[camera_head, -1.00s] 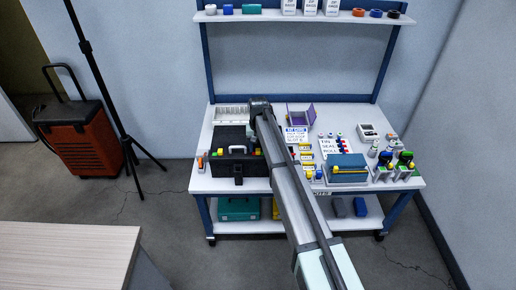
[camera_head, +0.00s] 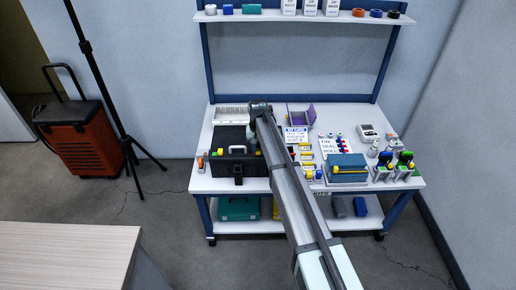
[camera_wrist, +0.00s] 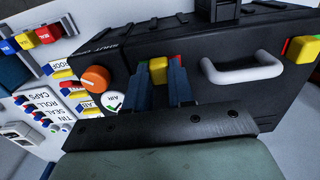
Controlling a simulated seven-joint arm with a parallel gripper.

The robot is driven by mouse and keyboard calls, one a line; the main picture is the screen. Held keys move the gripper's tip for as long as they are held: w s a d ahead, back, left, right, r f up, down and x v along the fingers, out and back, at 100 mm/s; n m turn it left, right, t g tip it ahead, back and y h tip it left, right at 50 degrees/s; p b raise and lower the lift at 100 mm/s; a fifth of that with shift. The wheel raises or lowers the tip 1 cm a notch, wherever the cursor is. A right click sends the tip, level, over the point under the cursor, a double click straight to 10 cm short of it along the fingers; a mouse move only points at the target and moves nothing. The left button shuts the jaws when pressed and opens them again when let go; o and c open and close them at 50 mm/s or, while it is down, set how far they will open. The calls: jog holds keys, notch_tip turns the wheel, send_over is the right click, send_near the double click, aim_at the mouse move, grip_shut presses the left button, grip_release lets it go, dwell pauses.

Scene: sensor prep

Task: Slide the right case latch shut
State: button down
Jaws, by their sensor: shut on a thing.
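The black case (camera_head: 230,168) stands at the left of the bench top. The right case latch (camera_wrist: 158,70) is a yellow block on the case front. My gripper (camera_wrist: 160,78) is shut on it, one dark blue finger on each side. Coloured bits show beside the latch, but the fingers partly hide them. The other latch (camera_wrist: 302,49), yellow with red and green beside it, sits past the handle. In the head view my arm covers the gripper.
An orange knob (camera_wrist: 96,79) and a round AIR gauge (camera_wrist: 113,103) sit on the case close beside my fingers. Label cards and coloured blocks lie beside the case. A blue box (camera_head: 346,172) stands farther right on the bench.

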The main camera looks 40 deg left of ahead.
dwell(0.3)
jog(key=shift+s+a, duration=0.6)
jog(key=shift+a, duration=0.05)
jog(key=c, duration=1)
grip_release()
jog(key=shift+o, duration=0.2)
